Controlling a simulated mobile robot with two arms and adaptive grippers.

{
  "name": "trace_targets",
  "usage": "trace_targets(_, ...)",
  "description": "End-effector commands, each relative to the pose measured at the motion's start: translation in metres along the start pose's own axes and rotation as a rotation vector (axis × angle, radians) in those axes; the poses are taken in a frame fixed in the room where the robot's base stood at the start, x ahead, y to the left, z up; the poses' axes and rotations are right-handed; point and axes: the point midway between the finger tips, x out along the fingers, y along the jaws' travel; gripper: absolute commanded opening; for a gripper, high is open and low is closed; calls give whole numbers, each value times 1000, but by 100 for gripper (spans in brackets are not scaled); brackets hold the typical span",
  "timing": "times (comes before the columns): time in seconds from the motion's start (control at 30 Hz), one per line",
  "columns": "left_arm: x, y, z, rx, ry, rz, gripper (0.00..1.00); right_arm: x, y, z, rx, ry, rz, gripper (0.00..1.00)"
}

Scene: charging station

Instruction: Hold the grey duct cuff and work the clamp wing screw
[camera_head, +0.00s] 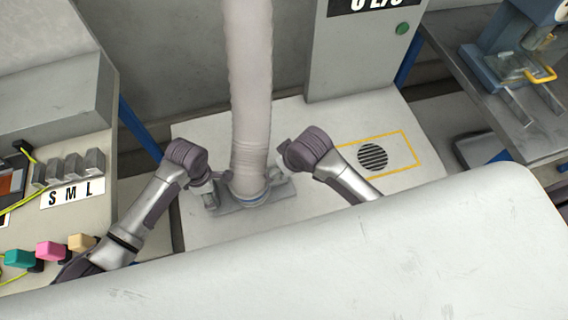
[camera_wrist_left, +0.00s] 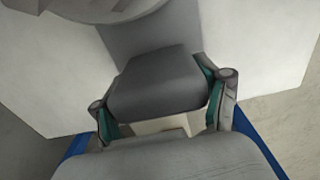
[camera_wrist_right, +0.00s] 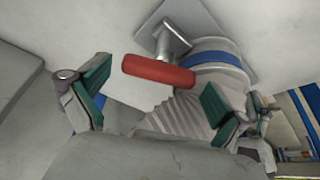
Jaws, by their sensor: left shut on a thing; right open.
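A pale flexible duct (camera_head: 250,80) hangs down to a collar with a blue band (camera_head: 249,198), on a grey floor plate (camera_head: 270,194). My left gripper (camera_head: 211,196) is at the left of the duct's foot. In the left wrist view its teal pads are shut on a dark grey block (camera_wrist_left: 158,82), seemingly the cuff's grip. My right gripper (camera_head: 275,172) is right of the duct, open and empty. In the right wrist view the red wing screw handle (camera_wrist_right: 158,70) on a metal stem (camera_wrist_right: 172,40) lies ahead between the open fingers, apart from them. The blue band (camera_wrist_right: 228,62) is beside it.
A grey cabinet with a green button (camera_head: 402,28) stands behind. A round floor grille (camera_head: 373,157) in a yellow outline is at right. The left bench holds grey blocks above an S M L label (camera_head: 72,193) and coloured blocks (camera_head: 51,251). A large pale surface (camera_head: 400,260) fills the foreground.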

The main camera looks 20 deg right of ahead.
Motion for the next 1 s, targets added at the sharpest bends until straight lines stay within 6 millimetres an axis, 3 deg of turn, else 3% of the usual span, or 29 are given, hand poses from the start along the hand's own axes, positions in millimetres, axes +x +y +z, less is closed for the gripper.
trace_targets(0.27, 5, -4, -2, -1, 7, -11, 27, -10, 1, -1, -1, 5, 1, 100)
trace_targets(0.7, 6, -4, -2, 0, 7, -11, 27, -97, 0, 0, -2, 6, 1, 100)
trace_targets(1.0, 6, -4, -2, 0, 7, -11, 27, -121, 0, 2, 0, 3, 1, 100)
